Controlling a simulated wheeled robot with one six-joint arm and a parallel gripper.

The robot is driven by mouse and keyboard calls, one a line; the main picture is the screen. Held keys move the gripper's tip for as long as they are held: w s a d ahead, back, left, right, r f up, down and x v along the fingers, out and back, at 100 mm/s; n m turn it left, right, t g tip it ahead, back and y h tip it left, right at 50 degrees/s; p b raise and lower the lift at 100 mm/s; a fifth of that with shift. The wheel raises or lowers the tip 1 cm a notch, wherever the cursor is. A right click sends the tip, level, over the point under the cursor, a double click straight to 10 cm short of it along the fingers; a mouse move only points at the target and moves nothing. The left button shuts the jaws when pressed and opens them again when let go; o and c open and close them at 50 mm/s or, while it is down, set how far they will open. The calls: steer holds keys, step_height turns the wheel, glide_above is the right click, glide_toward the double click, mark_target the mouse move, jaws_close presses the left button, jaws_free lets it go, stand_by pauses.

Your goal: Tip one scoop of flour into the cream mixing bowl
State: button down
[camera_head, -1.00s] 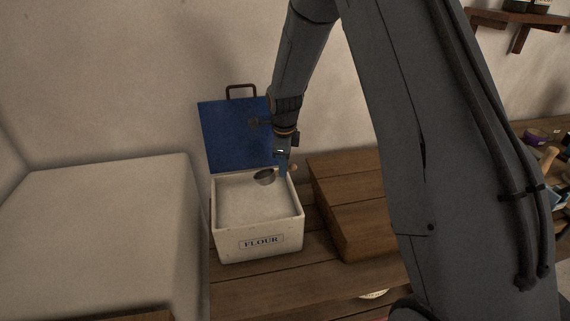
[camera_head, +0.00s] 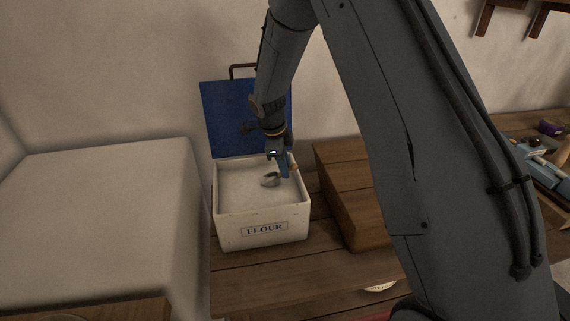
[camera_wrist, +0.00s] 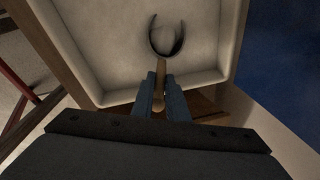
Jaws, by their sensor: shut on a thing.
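The white flour bin (camera_head: 225,230), labelled FLOUR, stands on the wooden counter with its blue lid (camera_head: 228,118) raised behind it. Pale flour (camera_head: 240,180) fills it close to the rim. My gripper (camera_head: 284,170) is over the bin's right part, shut on the handle of a small metal scoop (camera_head: 271,180). The scoop's head is low at the flour; I cannot tell how deep it sits. In the wrist view the scoop (camera_wrist: 180,46) points away from my gripper (camera_wrist: 161,92), its wooden handle between the fingers. I cannot make out the cream mixing bowl.
A brown wooden box (camera_head: 345,190) stands close to the bin's right. A large pale block (camera_head: 95,210) is at the left, and the wall is behind. Several items, including a blue one (camera_head: 545,168), lie at the far right, partly behind my arm.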

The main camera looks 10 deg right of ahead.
steer(key=shift+f, duration=0.45)
steer(key=shift+w+a+f, duration=0.1)
steer(key=shift+a+f, duration=0.1)
steer(key=shift+w+a+f+t+y, duration=0.2)
steer(key=shift+a+y, duration=0.1)
steer(key=shift+a, duration=0.1)
steer(key=shift+w+a+f+t+y, duration=0.1)
steer(key=shift+w+a+f+y, duration=0.05)
steer(key=shift+a+y, duration=0.2)
steer(key=shift+w+a+f+t+y, duration=0.2)
steer(key=shift+w+a+f+y, duration=0.1)
steer(key=shift+a+y, duration=0.2)
steer(key=shift+w+a+f+t+y, duration=0.15)
steer(key=shift+a+f+t+y, duration=0.1)
steer(key=shift+a+y, duration=0.2)
steer(key=shift+r+y, duration=0.3)
steer(key=shift+r, duration=0.15)
steer(key=r+t+b, duration=0.1)
steer(key=b, duration=0.2)
steer(key=shift+w+a+y, duration=0.1)
steer(key=shift+w+y, duration=0.05)
steer(key=shift+y, duration=0.25)
step_height(320, 180, up, 8)
steer(key=d+y+p, duration=0.1)
steer(key=shift+s+r+m+p, duration=0.25)
steer(key=shift+s+m+p, duration=0.05)
steer(key=shift+s+p, duration=0.1)
steer(key=shift+d, duration=0.1)
